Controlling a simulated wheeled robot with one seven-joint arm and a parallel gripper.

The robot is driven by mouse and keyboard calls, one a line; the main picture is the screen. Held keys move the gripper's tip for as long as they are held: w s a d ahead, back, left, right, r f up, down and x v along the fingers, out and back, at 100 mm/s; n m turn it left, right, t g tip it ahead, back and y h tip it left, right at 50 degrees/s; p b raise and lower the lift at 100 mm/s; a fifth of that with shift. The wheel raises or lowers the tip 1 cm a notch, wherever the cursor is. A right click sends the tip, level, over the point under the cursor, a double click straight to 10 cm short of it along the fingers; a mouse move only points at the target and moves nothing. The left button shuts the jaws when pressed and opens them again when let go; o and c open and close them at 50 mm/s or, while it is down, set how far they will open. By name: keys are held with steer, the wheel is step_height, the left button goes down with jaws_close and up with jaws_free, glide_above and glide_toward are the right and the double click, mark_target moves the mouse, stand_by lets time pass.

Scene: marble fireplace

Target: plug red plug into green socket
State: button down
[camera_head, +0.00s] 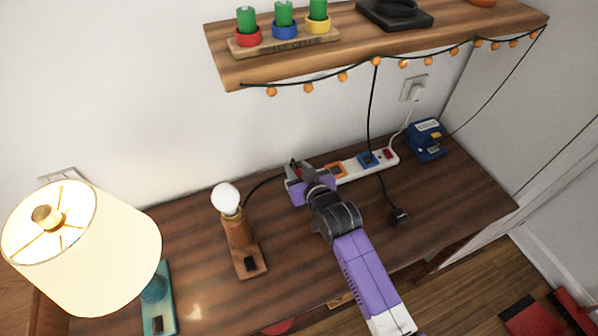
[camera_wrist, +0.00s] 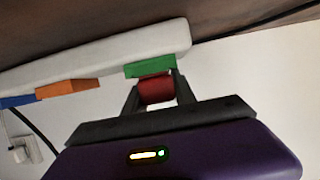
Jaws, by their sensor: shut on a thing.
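The red plug (camera_wrist: 157,90) is between the fingers of my gripper (camera_wrist: 156,92) in the wrist view. My gripper is shut on it. The green socket (camera_wrist: 150,66) sits at the end of the white power strip (camera_wrist: 100,52), directly beyond the plug. Plug and socket meet in the picture; I cannot tell if they touch or how deep the plug sits. In the head view my gripper (camera_head: 297,172) is at the left end of the power strip (camera_head: 350,168) and hides the green socket.
The strip also bears an orange socket (camera_head: 337,170) and a blue one (camera_head: 368,160). A bulb lamp (camera_head: 238,233) stands left of my gripper. A black plug (camera_head: 399,216) lies right of my arm. A blue box (camera_head: 427,140) stands farther right. A wooden shelf (camera_head: 380,55) hangs above.

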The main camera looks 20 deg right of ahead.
step_height(320, 180, up, 21)
steer(key=p, duration=0.2)
step_height(320, 180, down, 13)
steer(key=p, duration=0.8)
steer(key=shift+f, duration=0.1)
steer(key=shift+f+b, duration=2.3)
steer(key=shift+f, duration=0.6)
steer(key=shift+s+f+b, duration=0.15)
steer(key=shift+f+b, duration=0.9)
steer(key=shift+f, duration=0.25)
stand_by(1.2)
